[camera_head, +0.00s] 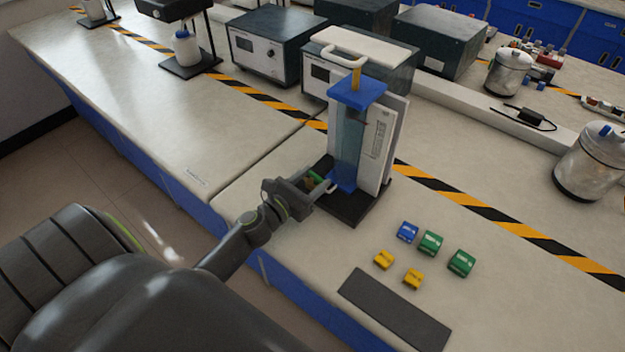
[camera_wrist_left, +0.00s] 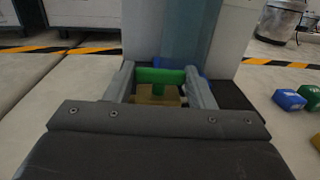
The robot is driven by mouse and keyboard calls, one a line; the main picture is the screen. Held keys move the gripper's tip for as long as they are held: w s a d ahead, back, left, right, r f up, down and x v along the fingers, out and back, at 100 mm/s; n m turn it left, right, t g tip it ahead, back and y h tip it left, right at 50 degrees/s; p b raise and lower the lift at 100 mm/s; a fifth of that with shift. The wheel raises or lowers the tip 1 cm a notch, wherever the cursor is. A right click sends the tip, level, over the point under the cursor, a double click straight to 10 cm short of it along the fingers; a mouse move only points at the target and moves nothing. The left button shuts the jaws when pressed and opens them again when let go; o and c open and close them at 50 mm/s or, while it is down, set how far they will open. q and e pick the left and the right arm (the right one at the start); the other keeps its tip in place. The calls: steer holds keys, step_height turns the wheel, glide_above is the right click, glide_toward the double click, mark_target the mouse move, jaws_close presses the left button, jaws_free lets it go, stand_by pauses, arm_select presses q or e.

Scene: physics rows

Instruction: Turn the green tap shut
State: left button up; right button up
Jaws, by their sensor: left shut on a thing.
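The green tap (camera_wrist_left: 160,76) is a small green bar low on the front of a bench apparatus (camera_head: 349,133) with a clear blue-tinted column and a blue top. My left gripper (camera_head: 317,185) reaches in from the left and is shut on the tap. In the left wrist view the fingers (camera_wrist_left: 161,85) stand at both ends of the bar, which lies crosswise between them. A yellowish-brown part (camera_wrist_left: 157,96) shows just below the bar. In the head view the fingers partly hide the tap (camera_head: 315,177). My right gripper is not in view.
Blue, green and yellow blocks (camera_head: 429,243) lie on the bench right of the apparatus, near a dark flat mat (camera_head: 394,310). Grey boxes (camera_head: 270,45) stand behind. A metal pot (camera_head: 590,163) stands at the far right. The bench left of the apparatus is clear.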

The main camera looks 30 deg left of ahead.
arm_select(q)
steer(key=m+h, duration=0.2)
steer(key=h, duration=0.1)
steer(key=shift+a+f+g+b, duration=0.1)
steer(key=shift+a+g+b, duration=0.1)
steer(key=shift+g+b, duration=0.15)
steer(key=m+g+h+b, duration=0.1)
steer(key=h, duration=0.1)
steer(key=shift+w+a+f+m+h, duration=0.1)
steer(key=shift+m+h, duration=0.2)
steer(key=shift+m, duration=0.1)
steer(key=m+g+h+b, duration=0.6)
steer(key=g+b, duration=0.1)
steer(key=w+m+g+h+b, duration=0.1)
steer(key=m+g+h+b, duration=0.2)
steer(key=b, duration=0.1)
steer(key=shift+a+g, duration=0.25)
steer(key=shift+a, duration=0.1)
steer(key=m+g+b, duration=0.1)
steer(key=g, duration=0.1)
steer(key=m+g+b, duration=0.2)
steer(key=shift+w+g+h, duration=0.2)
steer(key=shift+g+h, duration=0.1)
steer(key=shift+h, duration=0.1)
steer(key=shift+r+m+g+b, duration=0.2)
steer(key=shift+m+g+b, duration=0.5)
steer(key=shift+g+b, duration=0.3)
steer(key=shift+g, duration=0.3)
steer(key=o, duration=1)
